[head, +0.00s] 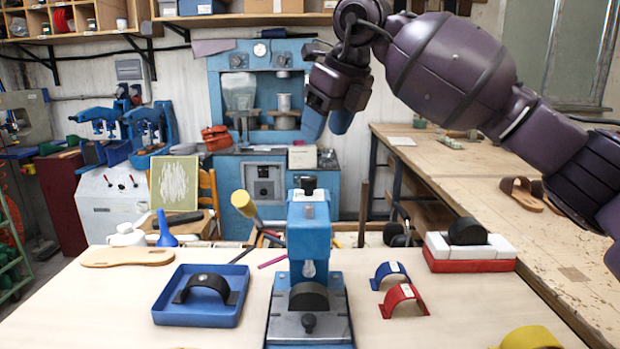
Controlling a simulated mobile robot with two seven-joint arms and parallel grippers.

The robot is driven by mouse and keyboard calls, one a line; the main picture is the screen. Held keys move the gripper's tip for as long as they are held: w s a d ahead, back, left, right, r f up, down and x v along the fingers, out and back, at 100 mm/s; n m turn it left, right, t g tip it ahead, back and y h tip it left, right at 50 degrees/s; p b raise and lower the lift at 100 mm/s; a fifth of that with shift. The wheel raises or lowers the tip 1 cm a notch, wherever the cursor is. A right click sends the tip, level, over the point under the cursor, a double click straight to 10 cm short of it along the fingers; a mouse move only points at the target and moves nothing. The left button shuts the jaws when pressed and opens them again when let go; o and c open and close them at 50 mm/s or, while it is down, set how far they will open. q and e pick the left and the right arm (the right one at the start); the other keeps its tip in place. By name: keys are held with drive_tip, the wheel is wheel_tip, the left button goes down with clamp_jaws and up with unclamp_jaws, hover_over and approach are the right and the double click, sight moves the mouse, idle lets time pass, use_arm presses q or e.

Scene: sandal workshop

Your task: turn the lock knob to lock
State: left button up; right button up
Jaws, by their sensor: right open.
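A blue press (309,235) stands at the front middle of the light table, with a yellow-ended lever (243,203) on its left. A black knob (308,184) sits on top of the press, and a second small dark knob (309,322) is at the front of its base. I cannot tell which one is the lock knob or how it is turned. A black curved strap (308,296) is under the press head. My right gripper (327,122) is open and empty, above the press and apart from it, fingers pointing down. My left gripper is not in view.
A blue tray (197,319) with a black strap is left of the press, with a sandal sole (127,257) behind it. Blue (389,272) and red (404,298) straps and a red-and-white block (470,264) stand at right. Bare table lies between them.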

sight(309, 178)
drive_tip(key=b+x, duration=0.1)
drive_tip(key=x, duration=0.8)
drive_tip(key=shift+d+f+b, duration=0.15)
drive_tip(key=shift+f+b, duration=0.1)
drive_tip(key=shift+b, duration=0.1)
drive_tip(key=shift+w+f, duration=0.25)
drive_tip(key=shift+f, duration=0.2)
drive_tip(key=shift+a, duration=0.2)
